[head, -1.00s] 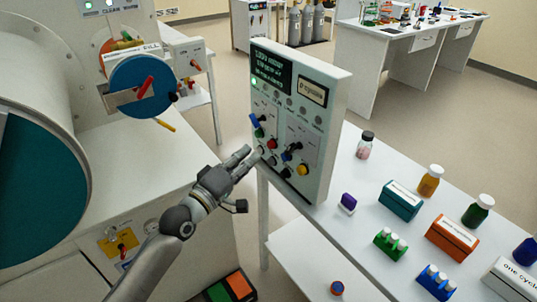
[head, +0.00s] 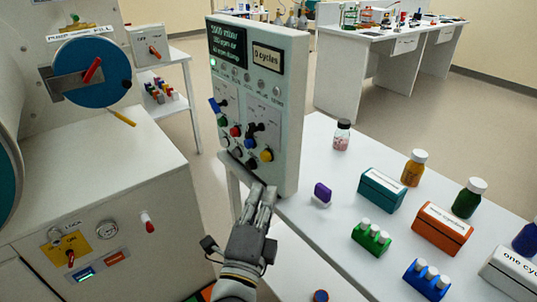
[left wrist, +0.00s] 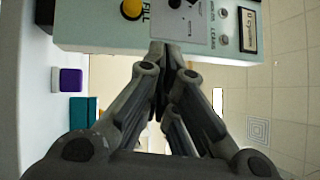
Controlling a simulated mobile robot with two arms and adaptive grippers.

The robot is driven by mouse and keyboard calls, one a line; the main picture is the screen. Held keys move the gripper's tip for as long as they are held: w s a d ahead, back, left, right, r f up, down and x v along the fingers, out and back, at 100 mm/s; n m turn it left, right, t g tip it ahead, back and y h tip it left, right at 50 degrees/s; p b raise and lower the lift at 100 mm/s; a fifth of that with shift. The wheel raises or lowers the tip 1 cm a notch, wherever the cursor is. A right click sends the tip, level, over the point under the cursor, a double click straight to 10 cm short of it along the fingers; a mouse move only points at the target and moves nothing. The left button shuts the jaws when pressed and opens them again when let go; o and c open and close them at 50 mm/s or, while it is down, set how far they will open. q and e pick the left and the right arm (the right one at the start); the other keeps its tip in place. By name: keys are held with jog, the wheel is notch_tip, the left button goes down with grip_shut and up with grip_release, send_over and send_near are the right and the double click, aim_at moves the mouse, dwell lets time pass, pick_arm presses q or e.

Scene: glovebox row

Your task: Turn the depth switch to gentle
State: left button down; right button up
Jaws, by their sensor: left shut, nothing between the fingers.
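The white control panel (head: 292,110) stands upright at the table's left end, with a dark text screen (head: 229,47) and a "0 cycles" display. Its face carries several knobs and switches: blue ones, a red knob (head: 235,131), dark switches (head: 256,127) and a yellow knob (head: 266,155). I cannot read which is the depth switch or its setting. My left gripper (head: 262,190) is shut and empty at the panel's lower edge, below the yellow knob. In the left wrist view its fingertips (left wrist: 166,50) overlap the panel's edge; contact is unclear. My right gripper is out of view.
A white machine (head: 80,165) with a blue disc (head: 90,70) stands at left. On the white table (head: 330,205) are a purple-topped block (head: 322,193), a teal box (head: 381,190), an orange box (head: 442,230), tube racks and bottles. Floor is open behind.

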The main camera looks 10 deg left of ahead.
pick_arm(q)
jog(key=m+y, duration=0.1)
jog(key=m, duration=0.1)
jog(key=p, duration=0.3)
send_near(250, 131)
jog(key=shift+t, duration=0.3)
jog(key=w+d, duration=0.4)
jog(key=w, duration=0.1)
jog(key=shift+w+d, duration=0.25)
jog(key=shift+d, duration=0.1)
jog(key=w+a, duration=0.1)
jog(key=a+r+p, duration=0.1)
jog(key=shift+w+a, duration=0.35)
jog(key=shift+w, duration=0.05)
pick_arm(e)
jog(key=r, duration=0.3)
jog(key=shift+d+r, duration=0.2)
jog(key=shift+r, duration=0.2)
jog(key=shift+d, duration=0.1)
pick_arm(q)
jog(key=shift+p, duration=0.3)
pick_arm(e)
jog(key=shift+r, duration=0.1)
